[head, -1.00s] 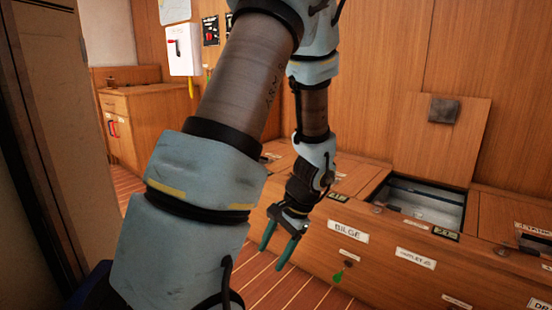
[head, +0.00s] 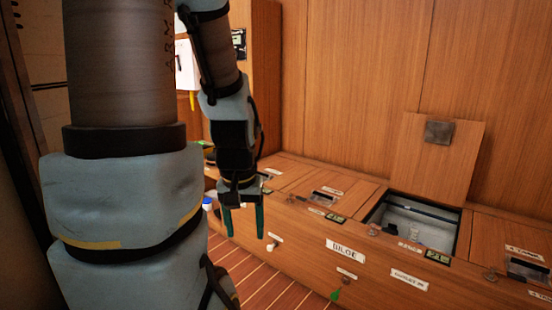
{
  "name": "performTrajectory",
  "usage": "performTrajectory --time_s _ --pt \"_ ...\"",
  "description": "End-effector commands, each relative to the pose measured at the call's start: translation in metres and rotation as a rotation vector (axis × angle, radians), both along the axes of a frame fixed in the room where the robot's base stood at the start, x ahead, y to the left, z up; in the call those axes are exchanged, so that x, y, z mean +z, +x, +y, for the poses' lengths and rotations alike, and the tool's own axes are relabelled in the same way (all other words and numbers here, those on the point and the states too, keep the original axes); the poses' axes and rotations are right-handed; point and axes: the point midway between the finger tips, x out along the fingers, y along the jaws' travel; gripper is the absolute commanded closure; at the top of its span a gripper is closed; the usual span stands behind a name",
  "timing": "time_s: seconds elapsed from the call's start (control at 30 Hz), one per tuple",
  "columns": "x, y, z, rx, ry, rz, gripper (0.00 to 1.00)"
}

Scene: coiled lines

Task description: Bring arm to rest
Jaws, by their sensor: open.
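My gripper (head: 243,235) hangs at the end of my arm in the head view, left of the middle. Its two green fingers point down and stand apart, with nothing visible between them. It is in front of the wooden bench locker (head: 310,243), near its left part. My arm is bent, with its thick grey-blue links filling the left of the view.
The bench locker has an open compartment (head: 427,224) with its lid (head: 436,155) raised against the wood wall. A "BILGE" label (head: 345,250) and a green tag (head: 336,295) are on its front. Striped floor (head: 265,280) lies clear below my gripper.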

Motion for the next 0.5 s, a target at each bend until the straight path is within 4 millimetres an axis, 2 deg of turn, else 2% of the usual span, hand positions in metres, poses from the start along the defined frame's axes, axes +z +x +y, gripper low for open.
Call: performTrajectory --time_s 0.03,0.5 --pt "0.029 0.000 0.000 0.000 0.000 0.000 0.33" --pt "0.179 0.000 0.000 -0.001 0.000 0.001 0.33"
